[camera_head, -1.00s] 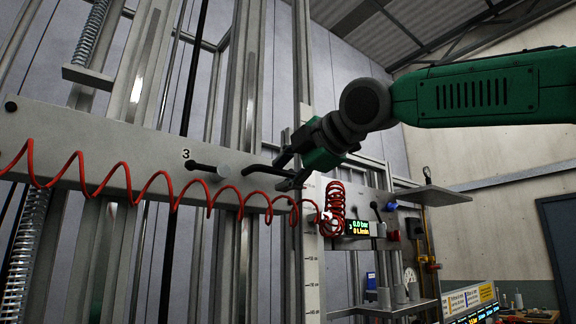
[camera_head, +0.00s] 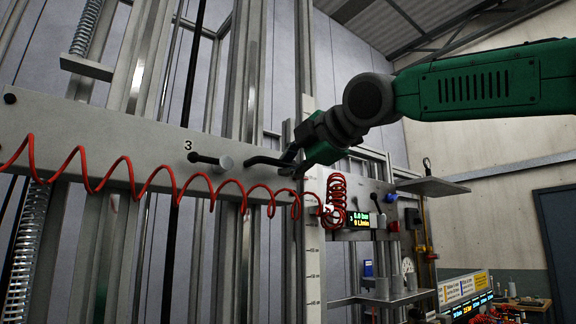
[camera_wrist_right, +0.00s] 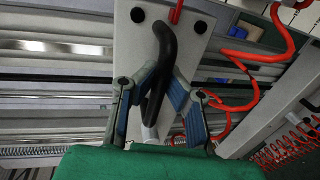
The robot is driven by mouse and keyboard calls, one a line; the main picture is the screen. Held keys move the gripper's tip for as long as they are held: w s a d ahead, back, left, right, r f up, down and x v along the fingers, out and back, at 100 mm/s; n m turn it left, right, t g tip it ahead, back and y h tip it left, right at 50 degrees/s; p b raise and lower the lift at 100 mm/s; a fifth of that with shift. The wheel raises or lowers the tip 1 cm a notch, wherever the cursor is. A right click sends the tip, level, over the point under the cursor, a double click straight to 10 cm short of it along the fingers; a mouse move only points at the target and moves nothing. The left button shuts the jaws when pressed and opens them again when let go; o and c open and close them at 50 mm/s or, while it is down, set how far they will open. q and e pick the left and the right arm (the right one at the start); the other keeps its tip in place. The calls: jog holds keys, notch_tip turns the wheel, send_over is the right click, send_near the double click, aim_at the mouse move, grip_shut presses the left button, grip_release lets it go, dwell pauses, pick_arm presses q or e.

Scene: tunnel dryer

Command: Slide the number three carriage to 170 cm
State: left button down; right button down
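The number three carriage (camera_head: 95,145) is a wide grey plate with a black "3" above a black lever with a round grey end (camera_head: 222,164). Its black bent handle (camera_head: 262,160) sticks out at the right end and also shows in the right wrist view (camera_wrist_right: 165,42). My right gripper (camera_head: 289,164) is at this handle, its fingers closed in around the bar; the wrist view shows the bar between them. A pale upright scale (camera_head: 313,275) stands just right of the carriage; its figures are too small to read. My left gripper is out of view.
A coiled red hose (camera_head: 165,187) hangs across the carriage front and joins a tight coil (camera_head: 335,200) below my right gripper. A small display (camera_head: 361,220) and a grey shelf (camera_head: 432,186) are on the right. Upright rails (camera_head: 245,80) stand behind the carriage.

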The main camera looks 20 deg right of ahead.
jog(key=c, duration=2.1)
grip_release()
jog(key=shift+s+a+r, duration=0.1)
jog(key=shift+r, duration=0.15)
jog(key=o, duration=0.5)
jog(key=shift+a, duration=0.1)
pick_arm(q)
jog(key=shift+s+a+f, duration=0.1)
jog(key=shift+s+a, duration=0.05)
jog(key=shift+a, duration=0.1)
pick_arm(e)
jog(key=shift+o, duration=0.2)
jog(key=shift+s+a, duration=0.1)
jog(key=shift+a, duration=0.35)
jog(key=shift+s, duration=0.1)
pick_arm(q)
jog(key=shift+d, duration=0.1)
pick_arm(e)
jog(key=v, duration=1.1)
jog(key=shift+s, duration=0.3)
jog(key=shift+d, duration=0.2)
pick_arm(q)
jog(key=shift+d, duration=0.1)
pick_arm(e)
jog(key=shift+d+f, duration=0.1)
jog(key=shift+d, duration=0.1)
